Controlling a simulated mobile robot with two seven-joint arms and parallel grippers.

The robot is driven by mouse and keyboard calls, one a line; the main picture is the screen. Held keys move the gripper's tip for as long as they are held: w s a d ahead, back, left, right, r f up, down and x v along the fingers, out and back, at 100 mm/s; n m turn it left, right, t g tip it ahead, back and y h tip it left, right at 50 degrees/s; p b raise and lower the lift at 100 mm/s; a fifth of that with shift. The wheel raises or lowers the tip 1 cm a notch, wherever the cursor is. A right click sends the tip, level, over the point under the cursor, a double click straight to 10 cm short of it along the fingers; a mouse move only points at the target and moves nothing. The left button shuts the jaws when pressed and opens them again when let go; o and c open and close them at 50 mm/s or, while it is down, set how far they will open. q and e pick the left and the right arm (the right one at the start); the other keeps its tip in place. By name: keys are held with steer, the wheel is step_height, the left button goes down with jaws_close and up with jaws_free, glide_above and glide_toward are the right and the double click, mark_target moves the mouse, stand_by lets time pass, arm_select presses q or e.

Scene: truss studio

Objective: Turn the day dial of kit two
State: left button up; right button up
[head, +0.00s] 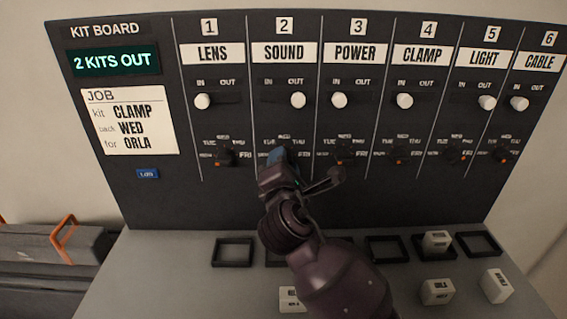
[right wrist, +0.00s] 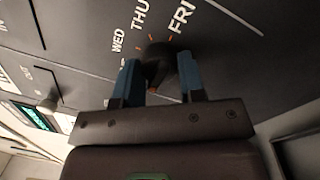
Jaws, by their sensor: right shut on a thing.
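The kit board (head: 300,200) is an upright dark panel with several numbered columns. Column two is labelled SOUND (head: 284,54), and its white slider (head: 298,100) sits at OUT. The day dial of kit two is mostly hidden behind my right gripper (head: 283,158) in the head view. In the right wrist view the dark dial (right wrist: 156,62) sits between the two blue fingers of my right gripper (right wrist: 160,84), which is shut on it. WED, THU and FRI marks show around the dial; where its pointer stands I cannot tell. My left gripper is not in view.
Neighbouring dials for LENS (head: 225,156) and POWER (head: 343,154) sit close on either side. The job card (head: 128,121) reads CLAMP, WED, ORLA. The screen (head: 116,61) reads 2 KITS OUT. Dark square frames (head: 233,266) and white blocks (head: 437,292) are on the grey desk below.

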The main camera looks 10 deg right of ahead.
stand_by(0.4)
steer(key=o, duration=0.9)
arm_select(q)
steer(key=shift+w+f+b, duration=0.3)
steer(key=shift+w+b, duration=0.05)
steer(key=shift+b, duration=0.5)
arm_select(e)
steer(key=v, duration=1)
steer(key=shift+s+a, duration=0.1)
steer(key=shift+s, duration=0.3)
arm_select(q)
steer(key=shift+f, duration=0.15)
